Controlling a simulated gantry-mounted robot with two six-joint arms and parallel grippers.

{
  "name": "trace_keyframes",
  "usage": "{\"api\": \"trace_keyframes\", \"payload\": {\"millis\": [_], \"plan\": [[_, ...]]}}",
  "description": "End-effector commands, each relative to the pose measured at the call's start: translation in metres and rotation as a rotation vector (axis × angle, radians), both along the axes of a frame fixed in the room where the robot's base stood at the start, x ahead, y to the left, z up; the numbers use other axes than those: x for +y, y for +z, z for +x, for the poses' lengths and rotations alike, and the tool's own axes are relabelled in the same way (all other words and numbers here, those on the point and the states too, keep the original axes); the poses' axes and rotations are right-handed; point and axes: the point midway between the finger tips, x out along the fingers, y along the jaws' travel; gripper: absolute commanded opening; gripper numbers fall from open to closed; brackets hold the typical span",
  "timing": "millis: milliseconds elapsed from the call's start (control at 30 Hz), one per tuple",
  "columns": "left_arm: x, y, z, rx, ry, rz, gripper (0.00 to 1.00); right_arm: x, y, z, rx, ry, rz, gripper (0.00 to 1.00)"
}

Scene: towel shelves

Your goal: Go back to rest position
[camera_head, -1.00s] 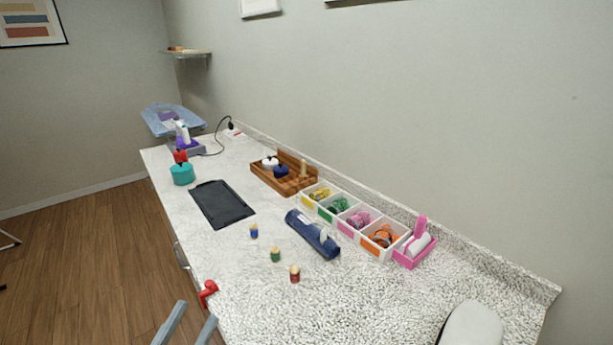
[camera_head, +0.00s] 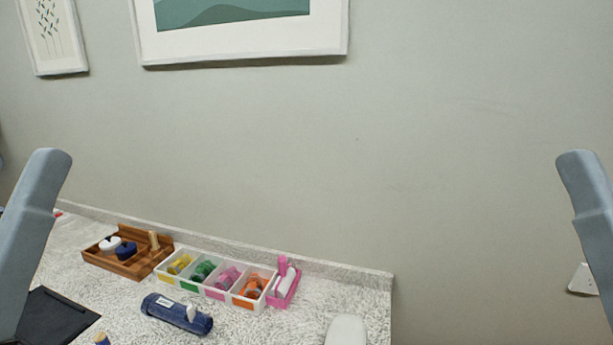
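Two blue-grey links of my arms stand upright, one at the left edge and one at the right edge of the head view. No gripper fingers show in the view, so I cannot see what either gripper holds. The speckled counter (camera_head: 255,330) runs along the wall below.
On the counter are a wooden tray (camera_head: 115,268), a white divided bin (camera_head: 160,268), a pink holder (camera_head: 285,300), a navy roll (camera_head: 168,311), a black mat (camera_head: 52,318) and a white rounded object (camera_head: 346,331). A socket (camera_head: 582,279) is on the wall.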

Motion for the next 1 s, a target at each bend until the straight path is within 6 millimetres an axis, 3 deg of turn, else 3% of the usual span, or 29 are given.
{"api": "trace_keyframes", "payload": {"millis": [33,167,500,600,767,1000], "plan": [[0.000,0.035,0.000,0.000,0.001,0.001,0.56,0.000,0.034,0.000,0.001,0.000,0.000,0.50],[0.000,0.087,0.000,0.000,0.000,0.001,0.56,0.000,0.087,0.000,0.001,0.000,0.000,0.50],[0.000,0.252,0.000,-0.001,0.001,0.002,0.56,0.000,0.252,0.001,0.001,0.000,0.000,0.50],[0.000,0.288,0.000,0.000,0.001,0.002,0.56,0.000,0.288,0.001,0.001,0.000,0.000,0.50],[0.000,0.315,0.000,0.000,0.001,0.002,0.56,0.000,0.316,0.001,0.002,0.000,0.000,0.50],[0.000,0.314,0.000,0.000,0.001,0.002,0.56,0.000,0.313,0.001,0.003,0.000,0.000,0.50]]}}
